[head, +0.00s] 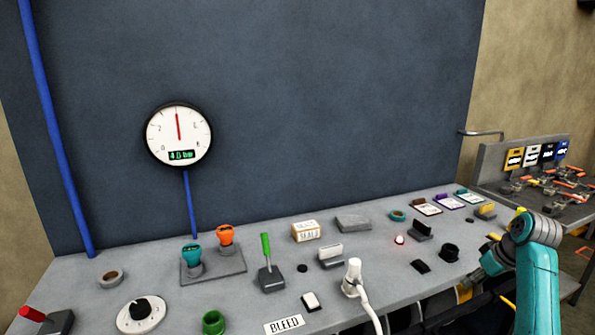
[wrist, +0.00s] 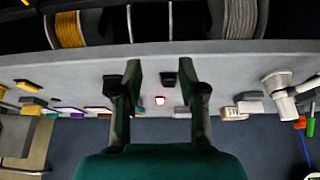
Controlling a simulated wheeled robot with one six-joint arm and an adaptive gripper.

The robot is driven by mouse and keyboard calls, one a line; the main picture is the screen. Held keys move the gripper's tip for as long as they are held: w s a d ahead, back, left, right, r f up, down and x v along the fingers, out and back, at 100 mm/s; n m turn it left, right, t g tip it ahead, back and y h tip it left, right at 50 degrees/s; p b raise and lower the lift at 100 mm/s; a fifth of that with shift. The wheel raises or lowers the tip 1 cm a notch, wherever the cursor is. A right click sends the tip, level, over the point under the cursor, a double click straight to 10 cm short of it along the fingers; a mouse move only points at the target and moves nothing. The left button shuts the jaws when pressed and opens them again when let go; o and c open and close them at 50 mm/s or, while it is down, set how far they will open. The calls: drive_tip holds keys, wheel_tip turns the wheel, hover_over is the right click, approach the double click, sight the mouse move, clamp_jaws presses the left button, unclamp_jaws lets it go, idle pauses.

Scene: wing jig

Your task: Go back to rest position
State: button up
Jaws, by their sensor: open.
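My gripper (wrist: 160,70) shows in the wrist view with its two dark green fingers apart and nothing between them. Beyond the fingers lies the grey bench top (wrist: 70,70), with a small lit red-white button (wrist: 159,100) in line with the gap. In the head view my teal arm stands at the right, and my gripper (head: 487,268) is by the bench's front right edge, small and partly hidden by the arm. The same lit button (head: 399,239) is on the bench to its left.
The bench carries a black knob (head: 449,252), a white nozzle with a hose (head: 353,277), a green lever (head: 266,250), orange (head: 225,235) and teal (head: 191,255) handles, and a dial (head: 141,312). A round gauge (head: 179,150) is on the wall. Spools (wrist: 68,29) sit under the bench edge.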

drive_tip(key=s+a+f+m+t, duration=0.1)
drive_tip(key=s+a+f, duration=0.1)
drive_tip(key=a+f, duration=0.35)
drive_tip(key=s+a+f+h, duration=0.1)
drive_tip(key=s+a+f, duration=0.15)
drive_tip(key=f, duration=0.65)
drive_tip(key=s+a+f+m+t, duration=0.1)
drive_tip(key=s+a+f, duration=0.15)
drive_tip(key=f, duration=0.55)
drive_tip(key=s+a+f+m+t+h, duration=0.1)
drive_tip(key=s+a+f, duration=0.4)
drive_tip(key=s, duration=0.3)
drive_tip(key=s+a+f+t, duration=0.1)
drive_tip(key=s+a+f, duration=0.4)
drive_tip(key=s, duration=0.3)
drive_tip(key=s+a+r+t, duration=0.1)
drive_tip(key=s+a+r, duration=0.15)
drive_tip(key=s, duration=0.65)
drive_tip(key=s+a+r+t, duration=0.15)
drive_tip(key=s+a, duration=0.25)
drive_tip(key=s, duration=0.6)
drive_tip(key=s+a+r+t, duration=0.2)
drive_tip(key=s+r+t, duration=0.1)
drive_tip(key=s+r, duration=1.3)
drive_tip(key=shift+s+a+r+m+y, duration=0.3)
drive_tip(key=shift+r, duration=0.5)
